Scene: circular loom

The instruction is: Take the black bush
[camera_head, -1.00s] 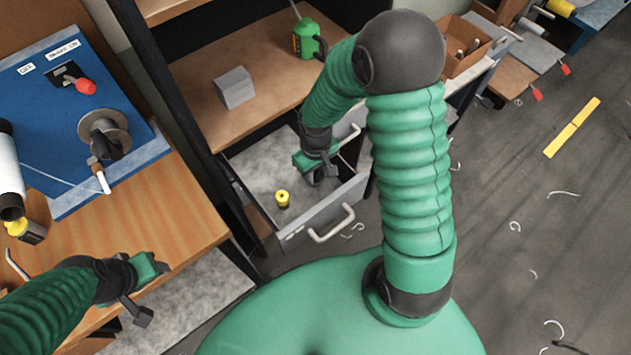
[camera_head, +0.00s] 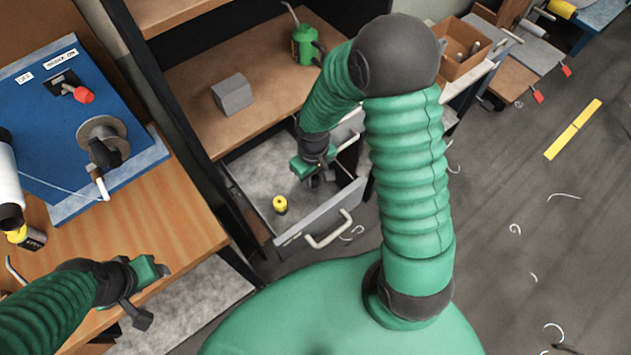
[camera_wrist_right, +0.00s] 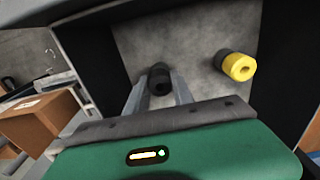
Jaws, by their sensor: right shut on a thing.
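The black bush (camera_wrist_right: 160,80) is a short dark cylinder with a hole in its end. In the right wrist view it sits between the fingers of my right gripper (camera_wrist_right: 159,92), which is shut on it. In the head view the right gripper (camera_head: 316,178) is inside the open grey drawer (camera_head: 335,215), near its right side, and the arm partly hides the bush. Whether the bush touches the drawer floor cannot be told. My left gripper (camera_head: 150,290) is over the front of the wooden bench at the left, and its fingers look apart with nothing between them.
A yellow and black bush (camera_head: 280,205) stands in the drawer, also in the right wrist view (camera_wrist_right: 238,67). Above the drawer, a shelf (camera_head: 200,115) holds a grey block (camera_head: 232,95) and green oil can (camera_head: 304,43). A blue board (camera_head: 65,125) lies on the bench.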

